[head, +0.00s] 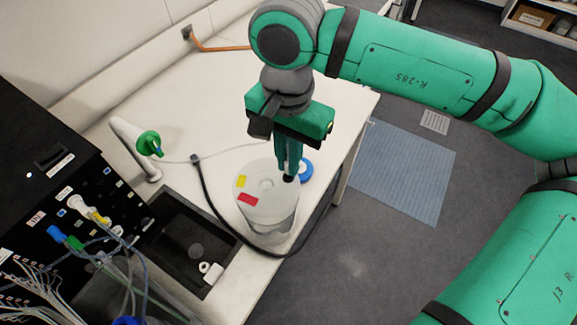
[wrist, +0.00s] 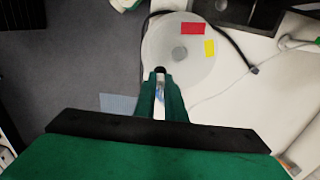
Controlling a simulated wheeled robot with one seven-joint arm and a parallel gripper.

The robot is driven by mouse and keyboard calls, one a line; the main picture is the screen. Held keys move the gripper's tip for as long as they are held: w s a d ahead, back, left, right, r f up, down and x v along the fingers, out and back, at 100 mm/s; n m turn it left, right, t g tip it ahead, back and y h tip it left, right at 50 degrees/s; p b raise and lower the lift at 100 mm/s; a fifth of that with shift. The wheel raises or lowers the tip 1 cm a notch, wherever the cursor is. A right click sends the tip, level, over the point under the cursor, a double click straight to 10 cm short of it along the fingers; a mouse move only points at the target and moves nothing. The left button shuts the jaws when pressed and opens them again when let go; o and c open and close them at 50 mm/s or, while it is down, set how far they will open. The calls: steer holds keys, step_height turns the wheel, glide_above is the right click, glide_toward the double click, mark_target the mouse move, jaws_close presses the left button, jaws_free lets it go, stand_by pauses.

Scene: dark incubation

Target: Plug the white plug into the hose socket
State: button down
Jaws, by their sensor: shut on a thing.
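My gripper (head: 287,173) points down at the back right edge of a translucent lidded container (head: 268,213). In the wrist view its fingers (wrist: 160,80) are close together on a small thing with a dark tip (wrist: 160,70); a pale strip with some blue shows between them. I cannot tell if this is the white plug. The black hose (head: 208,197) curves around the container, with one dark end (head: 195,159) lying on the bench. I cannot make out its socket. A small white fitting (head: 210,269) lies at the sink's front edge.
The dark sink (head: 185,235) is left of the container. A white tap with a green end (head: 150,143) stands behind it. A blue round thing (head: 306,171) is beside my fingers. A black panel with cables (head: 60,215) is at left. The bench's back is clear.

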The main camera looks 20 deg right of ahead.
mark_target(287, 163)
steer(key=shift+r, duration=2.4)
steer(key=shift+w, duration=0.1)
steer(key=shift+r, duration=0.9)
steer(key=shift+a+r, duration=0.15)
steer(key=s+a, duration=0.3)
steer(key=a, duration=0.8)
steer(key=s+a, duration=0.4)
steer(key=a, duration=0.8)
step_height(287, 163, down, 24)
steer(key=shift+w+r, duration=0.25)
steer(key=shift+f, duration=0.3)
stand_by(0.6)
